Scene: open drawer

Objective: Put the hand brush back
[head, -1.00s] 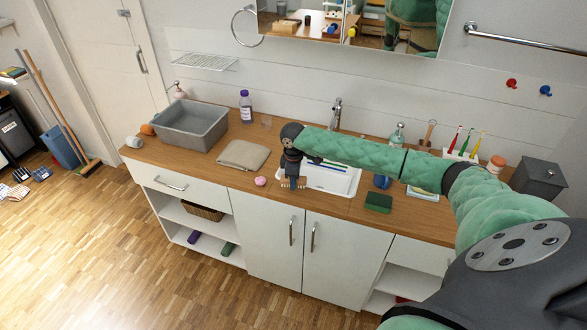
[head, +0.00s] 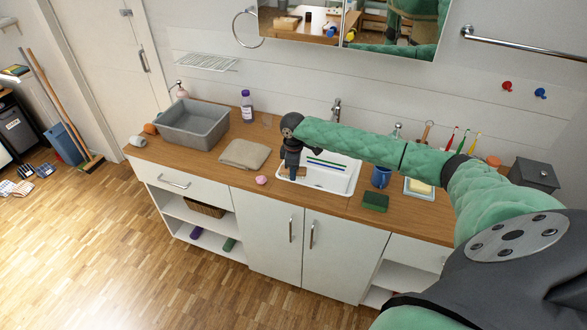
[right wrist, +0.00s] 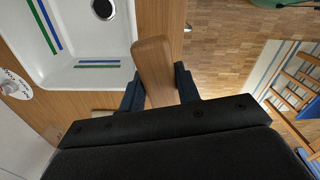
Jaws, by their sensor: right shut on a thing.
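My right gripper (head: 291,174) is above the counter's front edge, just left of the white sink basin. In the right wrist view its two dark fingers (right wrist: 160,90) are shut on a flat, rounded wooden piece, which I take to be the hand brush (right wrist: 153,65). Only its wooden part shows; I cannot see bristles. In the head view the gripper mostly hides it. My left gripper is not in view.
The white sink (head: 345,182) has blue and green stripes. On the wooden counter are a folded cloth (head: 244,154), a grey basin (head: 194,127), a pink lump (head: 261,180), a green sponge (head: 375,202) and a blue mug (head: 381,176). A drawer (head: 170,180) is below left.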

